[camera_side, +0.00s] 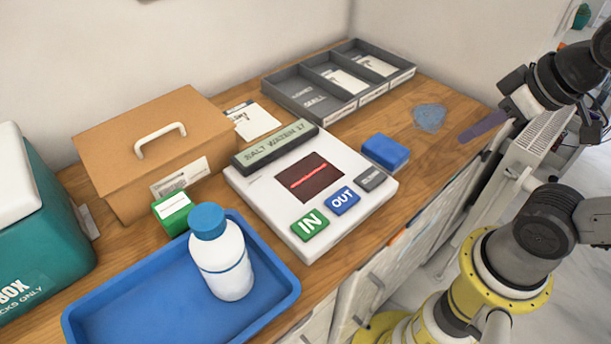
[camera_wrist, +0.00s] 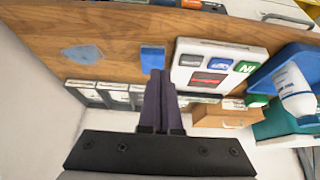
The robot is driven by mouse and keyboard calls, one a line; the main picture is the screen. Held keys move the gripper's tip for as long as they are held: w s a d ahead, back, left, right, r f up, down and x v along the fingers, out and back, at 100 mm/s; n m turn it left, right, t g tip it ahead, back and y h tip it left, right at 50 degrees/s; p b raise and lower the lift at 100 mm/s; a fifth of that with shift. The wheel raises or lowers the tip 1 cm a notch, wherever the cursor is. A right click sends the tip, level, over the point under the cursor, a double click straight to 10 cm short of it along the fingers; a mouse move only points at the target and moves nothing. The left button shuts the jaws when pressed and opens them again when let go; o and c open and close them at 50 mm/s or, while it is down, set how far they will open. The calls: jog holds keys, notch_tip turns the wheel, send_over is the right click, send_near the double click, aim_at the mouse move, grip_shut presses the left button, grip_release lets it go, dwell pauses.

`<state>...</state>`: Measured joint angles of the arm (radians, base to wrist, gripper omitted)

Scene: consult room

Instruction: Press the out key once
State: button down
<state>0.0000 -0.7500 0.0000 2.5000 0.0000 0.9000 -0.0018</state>
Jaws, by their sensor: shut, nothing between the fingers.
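A white scanner unit (camera_side: 270,200) lies on the wooden counter, with a dark window crossed by a red line. Its blue OUT key (camera_side: 342,201) sits on the front edge between the green IN key (camera_side: 310,225) and a grey key (camera_side: 371,180). In the wrist view the blue key (camera_wrist: 219,65) shows right of the fingers. My gripper (camera_side: 468,136) is shut and empty, at the right end of the counter, well apart from the unit. Its purple fingers (camera_wrist: 160,77) lie together in the wrist view, near a blue block.
The blue block (camera_side: 385,151) is right of the unit. A blue tray (camera_side: 100,315) with a white bottle (camera_side: 225,262) stands front left. A cardboard box (camera_side: 150,140), a green box (camera_side: 172,213) and a grey divided tray (camera_side: 300,97) are behind. A blue patch (camera_side: 429,117) lies on the counter.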

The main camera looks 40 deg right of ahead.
jog(key=w+d+r+n+h, duration=0.1)
jog(key=w+d+n+h, duration=0.15)
jog(key=n, duration=0.25)
jog(key=n+t+y, duration=0.4)
jog(key=n, duration=1.9)
send_over(347, 203)
notch_tip(347, 203, down, 3)
jog(key=shift+r+h, duration=0.2)
jog(key=shift+h, duration=0.05)
jog(key=shift+f, duration=4.35)
jog(key=shift+f, duration=0.25)
